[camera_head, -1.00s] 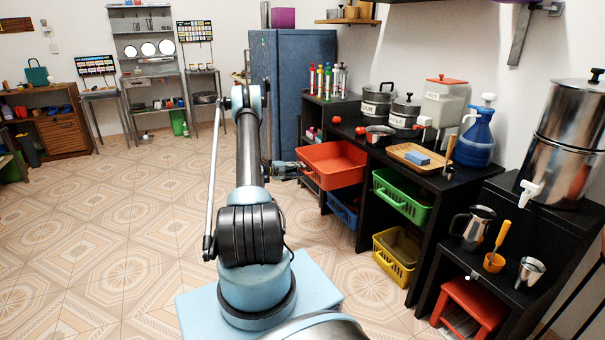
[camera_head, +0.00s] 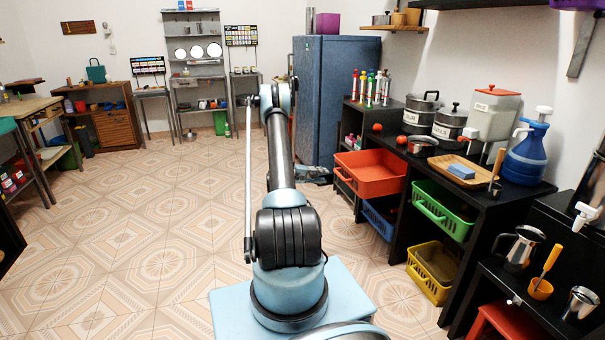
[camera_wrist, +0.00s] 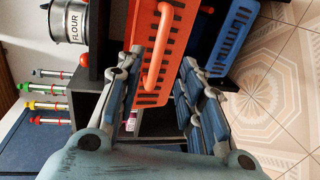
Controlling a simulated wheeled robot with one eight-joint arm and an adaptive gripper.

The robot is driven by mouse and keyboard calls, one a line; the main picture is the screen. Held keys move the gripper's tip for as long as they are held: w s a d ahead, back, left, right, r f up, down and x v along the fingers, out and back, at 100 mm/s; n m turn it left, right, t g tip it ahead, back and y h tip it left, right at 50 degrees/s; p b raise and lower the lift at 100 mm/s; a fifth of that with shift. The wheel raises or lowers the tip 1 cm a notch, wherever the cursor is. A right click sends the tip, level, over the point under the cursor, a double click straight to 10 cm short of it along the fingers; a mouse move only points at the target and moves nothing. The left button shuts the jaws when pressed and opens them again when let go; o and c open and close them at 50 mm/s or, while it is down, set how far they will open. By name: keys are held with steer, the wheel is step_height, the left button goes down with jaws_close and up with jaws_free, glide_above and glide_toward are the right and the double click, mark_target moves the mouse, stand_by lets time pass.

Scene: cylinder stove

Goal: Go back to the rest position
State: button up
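My gripper (camera_head: 314,175) is held out low at the end of my arm, just left of the orange basket (camera_head: 372,174) in the head view, with a small gap between them. In the wrist view my gripper's two fingers (camera_wrist: 160,64) are spread apart, with nothing clearly held between them. The orange basket (camera_wrist: 165,50) shows beyond and between the fingers there, its handle facing me. The basket sticks out from the black shelf unit. No marker for a rest position shows.
The black shelf unit (camera_head: 398,225) stands along the right, with a green basket (camera_head: 443,208), a yellow basket (camera_head: 432,270) and a blue basket (camera_head: 378,219). A blue fridge (camera_head: 340,95) stands behind my arm. The tiled floor (camera_head: 130,240) on the left is clear.

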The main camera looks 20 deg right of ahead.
steer(key=s+a+r+t+y, duration=0.15)
steer(key=a+r, duration=0.25)
steer(key=r, duration=0.4)
steer(key=s+a+r+y, duration=0.2)
steer(key=a+r, duration=0.2)
steer(key=r, duration=0.4)
steer(key=s+a+r+y, duration=0.4)
steer(key=s+a+r, duration=0.6)
steer(key=s+a, duration=0.15)
steer(key=s+a+r+t+y, duration=0.1)
steer(key=s+a+y, duration=0.1)
steer(key=s+a, duration=0.55)
steer(key=s+a+r+t+y, duration=0.15)
steer(key=s+a, duration=0.25)
steer(key=s, duration=0.7)
steer(key=s+a+f+y, duration=0.1)
steer(key=s+a+f, duration=0.2)
steer(key=s, duration=0.2)
steer(key=s+a+f+y, duration=0.2)
steer(key=s+a, duration=0.2)
steer(key=s, duration=0.2)
steer(key=s+a+f+n+y, duration=0.1)
steer(key=s+a+f, duration=0.2)
steer(key=s, duration=0.3)
steer(key=shift+s+a+f+g+y, duration=0.2)
steer(key=shift+a+f+g+y, duration=0.15)
steer(key=shift+a, duration=0.25)
steer(key=shift+d, duration=0.1)
